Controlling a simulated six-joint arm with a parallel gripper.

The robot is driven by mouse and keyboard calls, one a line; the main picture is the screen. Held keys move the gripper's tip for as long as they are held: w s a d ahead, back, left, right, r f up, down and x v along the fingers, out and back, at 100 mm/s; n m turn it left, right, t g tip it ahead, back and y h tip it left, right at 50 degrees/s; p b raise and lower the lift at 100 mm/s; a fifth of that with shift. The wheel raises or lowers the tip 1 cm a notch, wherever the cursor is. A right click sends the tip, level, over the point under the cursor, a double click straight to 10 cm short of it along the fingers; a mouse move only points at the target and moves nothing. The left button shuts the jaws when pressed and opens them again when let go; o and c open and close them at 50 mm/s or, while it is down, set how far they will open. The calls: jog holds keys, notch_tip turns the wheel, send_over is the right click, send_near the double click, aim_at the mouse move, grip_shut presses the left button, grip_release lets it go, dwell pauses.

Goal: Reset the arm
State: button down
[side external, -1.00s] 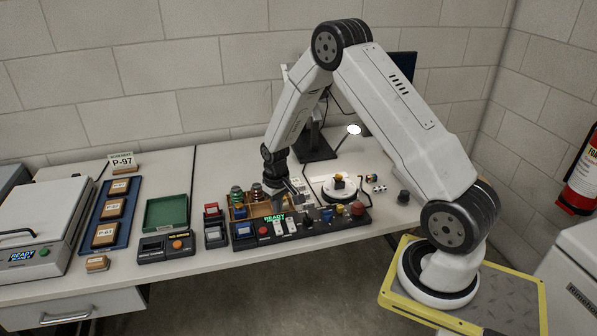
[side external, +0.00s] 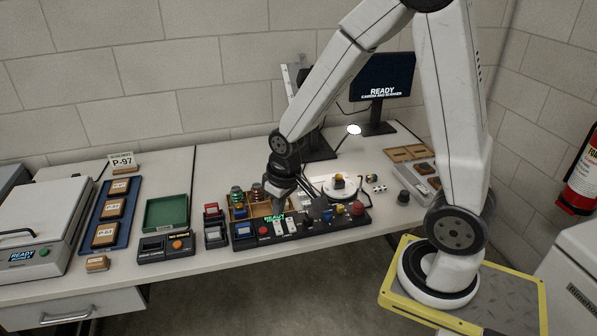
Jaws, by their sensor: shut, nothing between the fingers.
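My gripper (side external: 279,207) is shut and empty. It points down, low over the black control panel (side external: 300,231) near the panel's back edge and the wooden compartment tray. I cannot tell whether the fingertips touch anything. The panel carries a green-lit READY display, a red button, pale switches and several coloured knobs. My arm reaches in from the yellow-edged base plate at the right, with its elbow at the top edge of the picture.
The wooden tray (side external: 243,212) holds dark jars. A white turntable (side external: 338,187) stands right of my gripper. A monitor (side external: 383,78) and a lamp stand behind. Left are a green tray (side external: 166,213), a blue tray (side external: 97,228) with labelled boxes, and a grey machine (side external: 38,235).

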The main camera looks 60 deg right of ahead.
jog(key=s+a+r, duration=0.2)
jog(key=s+a, duration=0.1)
jog(key=s, duration=0.2)
jog(key=shift+s+a+n+t, duration=0.15)
jog(key=shift+s+n+t, duration=0.15)
jog(key=shift+s+n, duration=0.1)
